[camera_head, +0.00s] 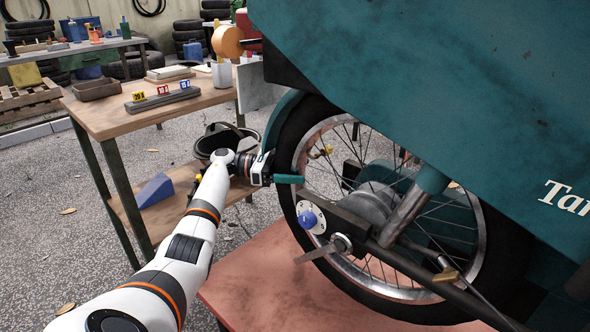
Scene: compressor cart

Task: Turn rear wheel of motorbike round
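The motorbike's rear wheel (286,152) has a black tyre, a metal rim and thin spokes. It stands upright at the centre right, over a reddish platform. Teal bodywork (420,75) covers its upper part. My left arm comes in from the lower left. My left gripper (289,179) is at the wheel's left edge, with a teal finger overlapping the tyre. I cannot tell whether it touches the tyre, nor whether the fingers are open or shut. My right gripper is not in view.
The reddish platform (262,284) lies under the wheel. A blue knob (307,219) and a metal lever (318,252) are near the hub. Open gravel floor lies at the left.

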